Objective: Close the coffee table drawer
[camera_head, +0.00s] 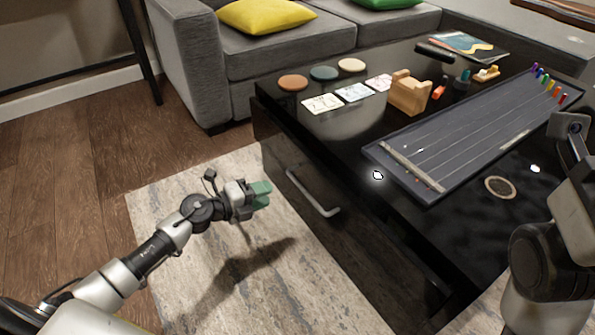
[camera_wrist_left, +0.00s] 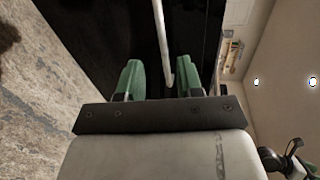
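The black coffee table (camera_head: 345,135) stands right of my left gripper. Its drawer front (camera_head: 290,160) carries a silver bar handle (camera_head: 313,194). How far the drawer stands out is hard to tell in the dark side. My left gripper (camera_head: 262,194), with green fingertips, is in front of the drawer, a little left of the handle and apart from it. In the left wrist view the gripper (camera_wrist_left: 158,78) is open and empty, with the handle (camera_wrist_left: 162,45) ahead between the finger lines. My right arm shows at the right edge; its fingers are not visible.
A zither-like board (camera_head: 450,150), a wooden block holder (camera_head: 409,92), coasters (camera_head: 323,73) and cards (camera_head: 354,92) lie on the tabletop. A grey sofa (camera_head: 270,50) stands behind. The rug (camera_head: 270,270) in front of the table is clear.

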